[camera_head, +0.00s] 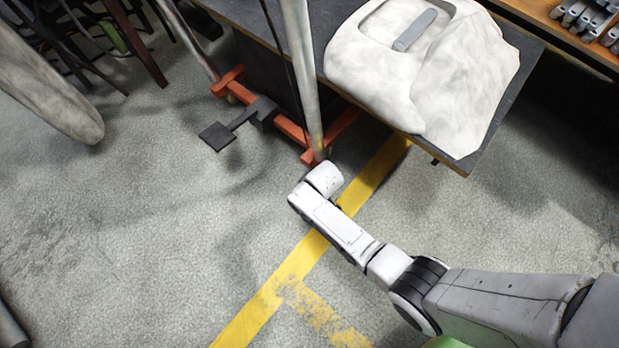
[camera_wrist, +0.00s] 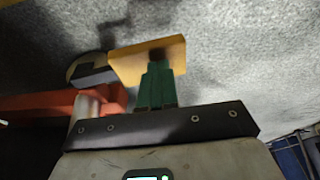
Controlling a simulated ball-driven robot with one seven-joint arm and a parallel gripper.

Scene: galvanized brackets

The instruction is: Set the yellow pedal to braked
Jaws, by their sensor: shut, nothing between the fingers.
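The yellow pedal (camera_wrist: 125,66) is a flat plate at the upper middle of the wrist view, joined at its left to a dark lever (camera_wrist: 96,76). My gripper (camera_wrist: 159,66) has its green fingers shut together with nothing between them. The fingertips overlap the pedal's face in the wrist view; whether they touch it I cannot tell. In the head view the end of my arm is at the orange frame's near end, and the yellow pedal and my fingers are hidden there.
The orange frame (camera_head: 290,128) with grey posts carries a separate dark pedal (camera_head: 217,136) on its left side. A dark table (camera_head: 510,95) bearing a pale sack-like object (camera_head: 460,80) stands at upper right.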

